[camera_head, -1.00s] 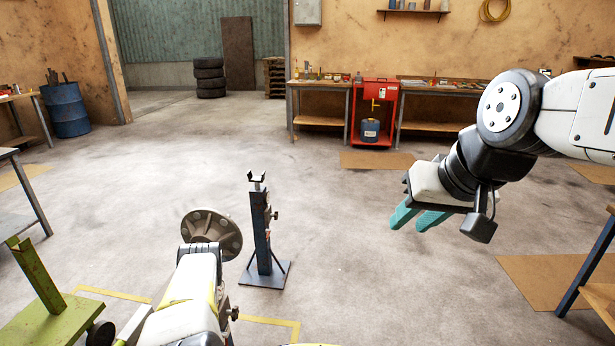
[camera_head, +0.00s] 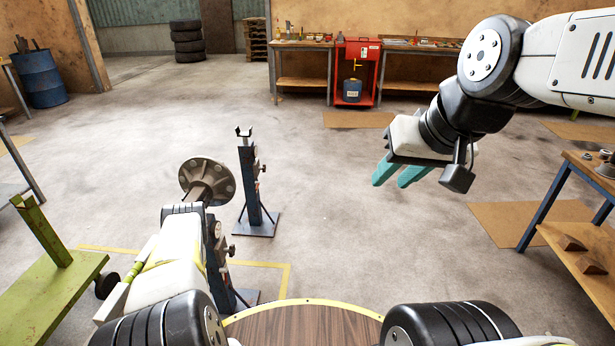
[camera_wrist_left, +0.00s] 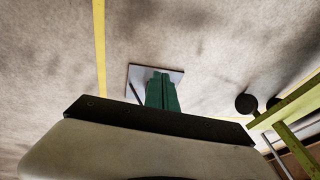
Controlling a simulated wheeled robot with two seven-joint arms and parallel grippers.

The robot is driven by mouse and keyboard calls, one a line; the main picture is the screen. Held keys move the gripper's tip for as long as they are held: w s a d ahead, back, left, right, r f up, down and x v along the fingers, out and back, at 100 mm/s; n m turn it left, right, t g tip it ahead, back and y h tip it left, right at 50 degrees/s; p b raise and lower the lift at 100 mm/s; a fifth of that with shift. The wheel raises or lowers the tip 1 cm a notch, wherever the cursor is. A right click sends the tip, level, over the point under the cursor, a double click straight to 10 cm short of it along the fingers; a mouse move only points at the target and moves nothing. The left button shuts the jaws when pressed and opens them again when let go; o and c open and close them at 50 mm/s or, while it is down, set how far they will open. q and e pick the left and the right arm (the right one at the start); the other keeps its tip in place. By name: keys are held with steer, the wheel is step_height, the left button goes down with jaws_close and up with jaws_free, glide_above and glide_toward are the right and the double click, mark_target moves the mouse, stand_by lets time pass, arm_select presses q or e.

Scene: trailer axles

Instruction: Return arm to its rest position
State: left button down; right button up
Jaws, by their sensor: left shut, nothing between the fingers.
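My left arm (camera_head: 178,262) reaches forward at the lower left of the head view, its gripper hidden there. In the left wrist view the left gripper (camera_wrist_left: 160,80) shows green fingers shut together with nothing between them, over a stand's base plate (camera_wrist_left: 138,74). My right gripper (camera_head: 400,172) hangs over bare floor at the right, its teal fingers apart and empty. An axle with a round bolted flange (camera_head: 220,172) lies beyond the left arm, its rear part hidden. A blue axle stand (camera_head: 248,180) stands upright beside it.
A second stand (camera_head: 222,275) is partly hidden by my left arm. A green frame (camera_head: 60,290) is at the left, also in the left wrist view (camera_wrist_left: 290,105). A workbench (camera_head: 575,190) is at the right. The middle floor is clear.

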arm_select(q)
steer(key=w+r+n, duration=0.1)
steer(key=w+r, duration=0.7)
steer(key=r, duration=0.2)
steer(key=w+r, duration=0.7)
steer(key=r, duration=0.4)
steer(key=w+d+r+t+h, duration=0.1)
steer(key=d+r, duration=0.2)
steer(key=r, duration=0.9)
steer(key=w+d+r, duration=0.1)
steer(key=d+r, duration=0.2)
steer(key=r, duration=0.8)
steer(key=w+d+r+t+h, duration=0.1)
steer(key=d+r, duration=0.2)
steer(key=r, duration=0.9)
steer(key=s+d+r, duration=0.5)
steer(key=s+r, duration=0.2)
steer(key=r, duration=0.4)
steer(key=s+d+r, duration=0.2)
steer(key=s+r, duration=0.1)
steer(key=s, duration=0.4)
steer(key=s+d+r+h, duration=0.1)
steer(key=s+d+r, duration=0.1)
steer(key=s+r, duration=0.2)
steer(key=s+d+r+m+t+h, duration=0.1)
steer(key=s+d+r, duration=0.1)
steer(key=s, duration=0.7)
steer(key=shift+s+d+r, duration=0.35)
steer(key=shift+r, duration=0.55)
